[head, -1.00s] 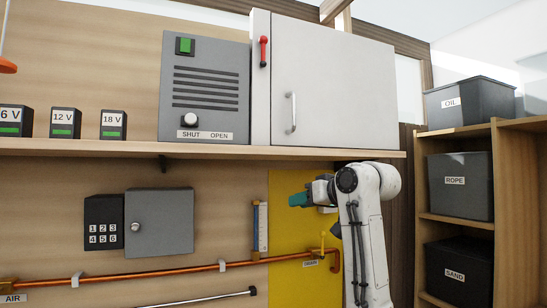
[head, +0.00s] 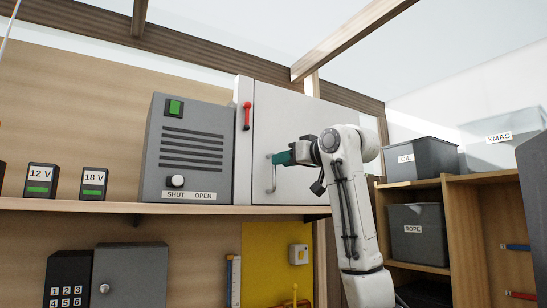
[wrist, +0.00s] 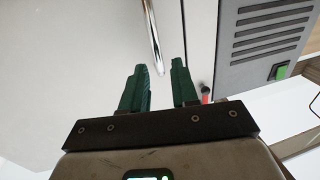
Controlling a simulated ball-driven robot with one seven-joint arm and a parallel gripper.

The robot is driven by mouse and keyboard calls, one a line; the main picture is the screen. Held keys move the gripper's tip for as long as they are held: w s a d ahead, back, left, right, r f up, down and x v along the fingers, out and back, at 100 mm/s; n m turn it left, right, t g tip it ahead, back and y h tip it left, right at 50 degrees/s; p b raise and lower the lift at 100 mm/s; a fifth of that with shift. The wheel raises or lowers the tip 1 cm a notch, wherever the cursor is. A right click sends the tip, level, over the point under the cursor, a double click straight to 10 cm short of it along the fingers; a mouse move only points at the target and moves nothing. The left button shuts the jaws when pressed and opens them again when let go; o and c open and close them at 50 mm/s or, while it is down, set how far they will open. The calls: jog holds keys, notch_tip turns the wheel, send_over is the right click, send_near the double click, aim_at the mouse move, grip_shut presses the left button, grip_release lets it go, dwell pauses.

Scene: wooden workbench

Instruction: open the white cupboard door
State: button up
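The white cupboard door (head: 290,110) is shut, flush with its frame. Its silver bar handle (head: 271,176) runs upright near the door's left edge. A red lever (head: 247,115) sits upright on the strip left of the door. My gripper (head: 279,158) is at the upper part of the handle, in front of the door. In the wrist view its green fingers (wrist: 159,66) are apart with nothing between them. The handle (wrist: 153,35) shows just beyond the fingertips there, its near end between them in the picture. I cannot tell whether they touch. The red lever (wrist: 206,92) shows right of the fingers.
A grey vented box (head: 190,150) with a green button and white knob stands left of the cupboard on the shelf (head: 110,206). Battery boxes (head: 93,182) stand further left. Shelving with grey bins (head: 418,232) is to the right.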

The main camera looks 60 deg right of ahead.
aim_at(275, 188)
jog(key=shift+p+x, duration=0.7)
jog(key=shift+x, duration=1.6)
grip_shut()
